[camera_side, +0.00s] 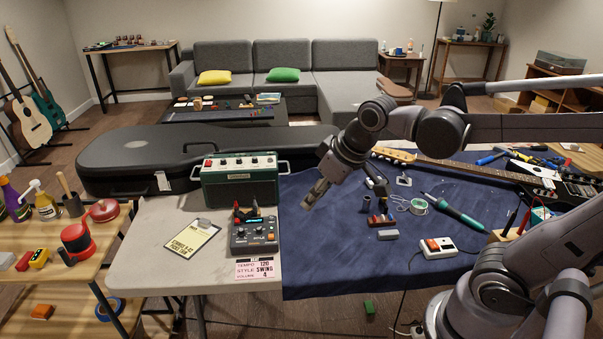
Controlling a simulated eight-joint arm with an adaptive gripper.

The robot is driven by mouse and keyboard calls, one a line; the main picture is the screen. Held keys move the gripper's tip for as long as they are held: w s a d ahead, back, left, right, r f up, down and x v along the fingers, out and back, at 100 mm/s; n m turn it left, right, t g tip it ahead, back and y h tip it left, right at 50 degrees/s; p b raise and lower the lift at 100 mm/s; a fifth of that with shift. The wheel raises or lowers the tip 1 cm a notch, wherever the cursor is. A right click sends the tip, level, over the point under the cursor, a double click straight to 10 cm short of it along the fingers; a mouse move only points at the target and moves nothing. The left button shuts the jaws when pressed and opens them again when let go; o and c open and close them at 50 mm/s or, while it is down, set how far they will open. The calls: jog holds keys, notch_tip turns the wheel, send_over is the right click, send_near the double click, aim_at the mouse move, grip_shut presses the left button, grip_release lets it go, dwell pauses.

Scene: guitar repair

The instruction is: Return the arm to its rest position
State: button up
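My gripper (315,192) hangs above the left part of the blue cloth (320,265), just right of the green amplifier. Its fingers point down and left. They look close together, but at this size I cannot tell whether they are open or shut. I see no object clearly held between them. My arm reaches in from the right side of the picture, bent at the elbow, over the cloth.
The green amplifier (240,180) and a drum machine (253,235) stand left of my gripper. A guitar (470,165), a soldering iron (455,212) and a red-and-white box (439,248) lie on the cloth at right. A black case (140,150) lies behind. The cloth's front left is clear.

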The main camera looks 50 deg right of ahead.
jog(key=shift+s, duration=0.25)
jog(key=shift+m+t, duration=0.6)
jog(key=shift+t, duration=0.2)
jog(key=s, duration=0.1)
jog(key=s+f, duration=0.1)
jog(key=s, duration=0.1)
jog(key=s+f, duration=0.1)
jog(key=shift+s+a+f, duration=0.1)
jog(key=shift+s+f, duration=0.1)
jog(key=shift+f, duration=0.05)
jog(key=shift+o, duration=0.4)
dwell(0.4)
